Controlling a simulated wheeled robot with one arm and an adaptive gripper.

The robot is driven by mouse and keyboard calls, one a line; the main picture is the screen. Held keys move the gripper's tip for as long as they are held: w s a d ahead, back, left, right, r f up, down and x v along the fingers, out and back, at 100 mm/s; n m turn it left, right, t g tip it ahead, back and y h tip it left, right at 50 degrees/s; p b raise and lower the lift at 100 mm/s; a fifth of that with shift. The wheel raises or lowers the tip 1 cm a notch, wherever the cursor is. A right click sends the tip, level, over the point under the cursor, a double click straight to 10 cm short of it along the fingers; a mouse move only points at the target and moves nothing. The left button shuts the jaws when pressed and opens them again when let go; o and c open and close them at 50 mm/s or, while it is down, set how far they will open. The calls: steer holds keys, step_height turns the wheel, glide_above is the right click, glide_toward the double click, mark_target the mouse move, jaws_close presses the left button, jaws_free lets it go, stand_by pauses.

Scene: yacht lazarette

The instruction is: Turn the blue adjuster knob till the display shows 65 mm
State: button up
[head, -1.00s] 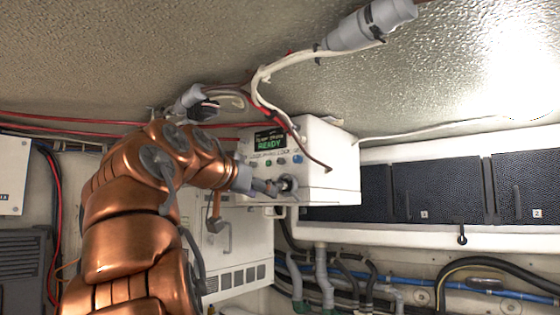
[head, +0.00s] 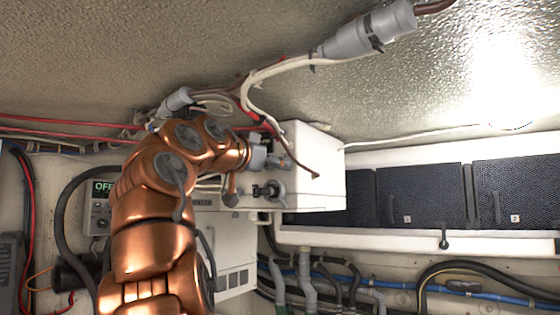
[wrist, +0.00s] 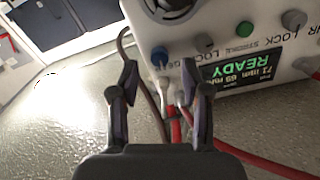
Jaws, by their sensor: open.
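The blue adjuster knob (wrist: 159,56) is on the face of a white box (wrist: 215,75), which appears upside down in the wrist view. My gripper (wrist: 160,85) is open, with its fingertips on either side of and just short of the knob. I cannot tell whether they touch it. The box's display (wrist: 243,69) reads READY in green, with a smaller line of mm figures too small to read surely. In the head view my gripper (head: 275,161) is at the front of the white box (head: 314,170); my arm hides the display and blue knob.
A grey knob (wrist: 205,42), a green knob (wrist: 244,29) and another grey knob (wrist: 293,20) sit on the same face. A dark round fitting (head: 268,190) is low on the box. Cables run close behind the fingers. A grey unit (head: 102,210) at left shows OFF.

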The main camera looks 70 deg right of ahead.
steer(key=x, duration=0.2)
steer(key=shift+d, duration=0.25)
steer(key=shift+c, duration=0.4)
jaws_close()
